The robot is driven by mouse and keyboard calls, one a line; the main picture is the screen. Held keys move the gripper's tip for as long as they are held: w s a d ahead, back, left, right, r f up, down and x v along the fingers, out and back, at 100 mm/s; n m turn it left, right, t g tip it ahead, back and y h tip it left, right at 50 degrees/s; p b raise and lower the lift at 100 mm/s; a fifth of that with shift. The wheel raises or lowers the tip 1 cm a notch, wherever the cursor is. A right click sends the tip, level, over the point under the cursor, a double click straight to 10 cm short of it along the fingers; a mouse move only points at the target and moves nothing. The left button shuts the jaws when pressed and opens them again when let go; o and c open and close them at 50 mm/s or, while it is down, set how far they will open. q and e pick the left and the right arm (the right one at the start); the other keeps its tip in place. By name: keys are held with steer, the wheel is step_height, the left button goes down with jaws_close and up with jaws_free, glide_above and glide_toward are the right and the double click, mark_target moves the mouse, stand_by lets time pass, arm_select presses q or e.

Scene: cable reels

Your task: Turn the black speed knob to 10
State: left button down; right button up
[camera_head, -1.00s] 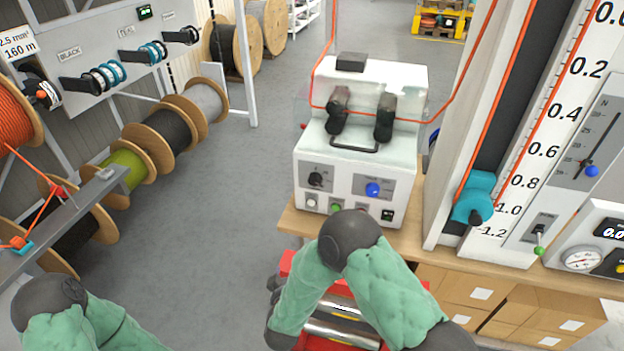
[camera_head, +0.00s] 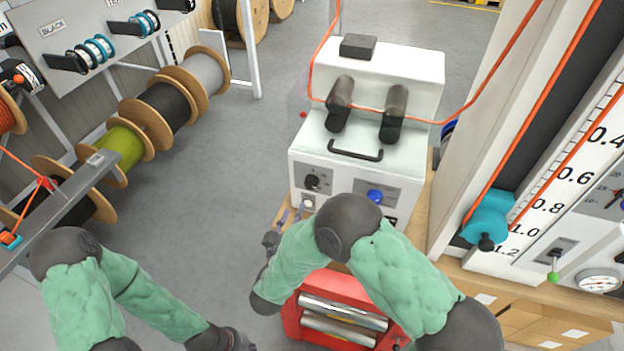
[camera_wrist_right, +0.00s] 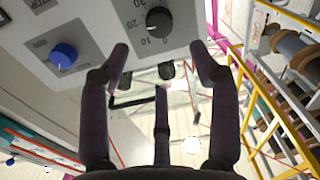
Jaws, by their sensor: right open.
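The black speed knob (camera_head: 312,182) sits on the front panel of the white machine (camera_head: 365,145). In the right wrist view the black knob (camera_wrist_right: 158,21) shows large, with numbers around it, among them 10; its exact setting is too small to read. My right gripper (camera_head: 291,214) is in front of and below the panel, near the knob. In the right wrist view my right gripper (camera_wrist_right: 160,52) is open and empty, its fingertips spread to either side below the knob, apart from it. My left gripper (camera_head: 238,341) is at the bottom edge, its fingers mostly out of view.
A blue knob (camera_head: 375,196) is to the right on the same panel. A red roller unit (camera_head: 335,310) stands below my right arm. A teal fitting (camera_head: 488,217) is to the right. Open floor lies left.

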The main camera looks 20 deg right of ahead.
mark_target(310, 185)
steer(key=b+x, duration=0.1)
steer(key=x, duration=0.9)
steer(key=shift+w+r, duration=0.1)
steer(key=c, duration=1.1)
